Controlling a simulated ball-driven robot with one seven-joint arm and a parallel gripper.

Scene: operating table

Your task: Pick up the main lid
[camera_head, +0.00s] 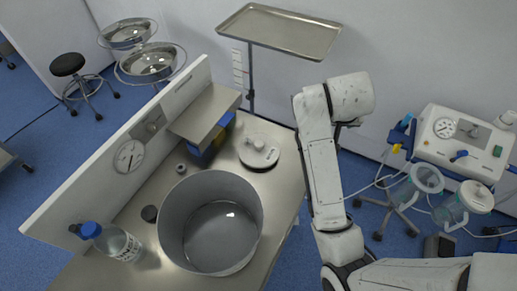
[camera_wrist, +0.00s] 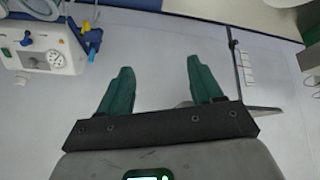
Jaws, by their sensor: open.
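A round white lid (camera_head: 259,150) with a raised knob lies flat on the steel table in the head view, behind and to the right of a large open grey pot (camera_head: 210,222). I take it to be the main lid. My gripper (camera_wrist: 160,67) shows in the wrist view with its two green fingers wide apart and nothing between them. In the head view my arm stands raised to the right of the table, apart from the lid, and the fingers are mostly hidden. The lid is not visible in the wrist view.
A raised steel shelf (camera_head: 205,112) with blue and yellow items beneath stands left of the lid. A blue-capped bottle (camera_head: 118,244) and small dark weights stand near the pot. A tray on a stand (camera_head: 282,32) is behind; a medical unit (camera_head: 462,140) is at right.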

